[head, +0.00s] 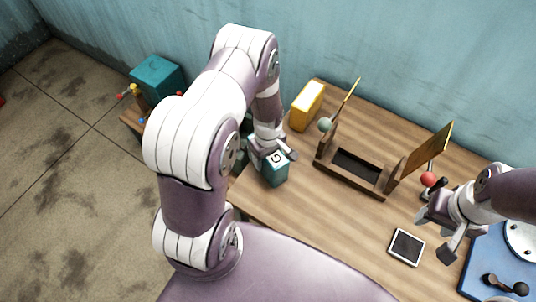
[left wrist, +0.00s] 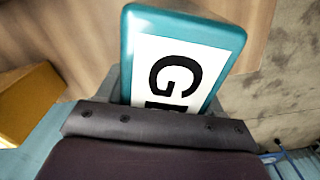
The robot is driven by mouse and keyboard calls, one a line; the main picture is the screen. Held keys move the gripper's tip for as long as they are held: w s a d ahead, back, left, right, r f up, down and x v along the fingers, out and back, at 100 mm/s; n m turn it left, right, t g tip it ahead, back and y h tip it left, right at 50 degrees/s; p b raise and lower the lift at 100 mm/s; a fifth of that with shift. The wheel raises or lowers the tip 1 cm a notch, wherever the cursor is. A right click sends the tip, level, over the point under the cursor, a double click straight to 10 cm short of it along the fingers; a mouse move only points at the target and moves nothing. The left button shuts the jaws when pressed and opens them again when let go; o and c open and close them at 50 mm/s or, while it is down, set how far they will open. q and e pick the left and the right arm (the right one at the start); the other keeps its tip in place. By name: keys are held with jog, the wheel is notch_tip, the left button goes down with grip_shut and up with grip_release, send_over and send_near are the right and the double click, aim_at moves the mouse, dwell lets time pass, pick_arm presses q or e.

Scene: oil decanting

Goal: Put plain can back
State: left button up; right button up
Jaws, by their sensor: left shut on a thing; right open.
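A teal can (head: 275,172) with a white label and a black letter G is in my left gripper (head: 272,156), at the left end of the wooden table. In the left wrist view the teal can (left wrist: 190,50) fills the upper middle, its label showing a G and part of another letter; the gripper's dark body hides its lower part. My left gripper is shut on it. Whether its base touches the table I cannot tell. My right gripper (head: 436,236) is open and empty above the table's right side. No can marked as plain is clear to see.
A yellow block (head: 305,108) stands at the table's back left. A wooden frame (head: 350,180) with upright yellow panels is mid-table. A tablet (head: 406,247) lies in front, a blue panel (head: 482,262) at right. A teal box (head: 157,75) is beyond the table's left end.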

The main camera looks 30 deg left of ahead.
pick_arm(q)
jog(key=shift+w+f, duration=0.1)
jog(key=shift+w, duration=0.2)
jog(key=shift+f, duration=0.2)
jog(key=o, duration=1.6)
jog(key=shift+s+r, duration=0.1)
jog(key=shift+o, duration=0.2)
